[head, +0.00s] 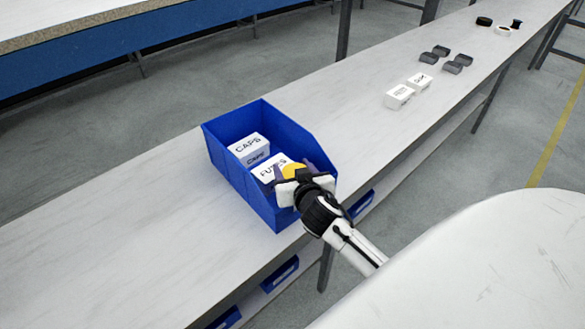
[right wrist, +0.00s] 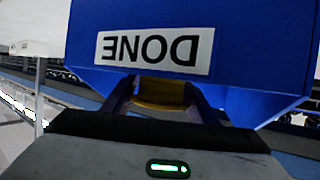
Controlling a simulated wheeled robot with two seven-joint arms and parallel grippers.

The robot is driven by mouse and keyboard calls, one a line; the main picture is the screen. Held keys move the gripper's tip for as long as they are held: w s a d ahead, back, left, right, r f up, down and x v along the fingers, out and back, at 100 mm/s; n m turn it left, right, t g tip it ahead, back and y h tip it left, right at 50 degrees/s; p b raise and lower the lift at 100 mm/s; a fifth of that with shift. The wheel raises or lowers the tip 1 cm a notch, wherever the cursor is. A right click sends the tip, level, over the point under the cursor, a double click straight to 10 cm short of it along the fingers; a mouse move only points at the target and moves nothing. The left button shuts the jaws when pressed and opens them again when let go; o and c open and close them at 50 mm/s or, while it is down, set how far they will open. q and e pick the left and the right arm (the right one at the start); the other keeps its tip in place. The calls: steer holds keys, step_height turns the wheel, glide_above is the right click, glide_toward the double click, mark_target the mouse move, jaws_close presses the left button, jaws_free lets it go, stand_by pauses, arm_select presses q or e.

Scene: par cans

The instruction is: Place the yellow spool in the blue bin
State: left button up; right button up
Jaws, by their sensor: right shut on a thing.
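The blue bin (head: 234,178) stands on the long pale bench, and it holds two white boxes, one marked CAPS (head: 248,147) and one marked FUZES (head: 270,166). My right gripper (head: 293,172) is over the near right part of the bin, shut on the yellow spool (head: 291,170). In the right wrist view the spool (right wrist: 162,93) sits between the two fingers, in front of the bin's blue wall (right wrist: 250,60) with its DONE label. The fingers hide part of the spool. I cannot tell how high it is above the bin floor. My left gripper is not in view.
Farther along the bench (head: 350,120) are two white boxes (head: 399,96), several dark grey blocks (head: 441,51) and some small black and white items (head: 503,30) near the far end. Blue bins (head: 281,273) sit below the bench. The bench left of the bin is clear.

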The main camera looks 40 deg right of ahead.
steer(key=shift+f, duration=0.4)
steer(key=o, duration=1.2)
steer(key=shift+r, duration=0.1)
steer(key=shift+r, duration=0.3)
steer(key=shift+r+p, duration=0.55)
steer(key=shift+r, duration=0.05)
steer(key=v, duration=1.1)
steer(key=shift+s+a+f, duration=0.2)
steer(key=shift+s, duration=0.3)
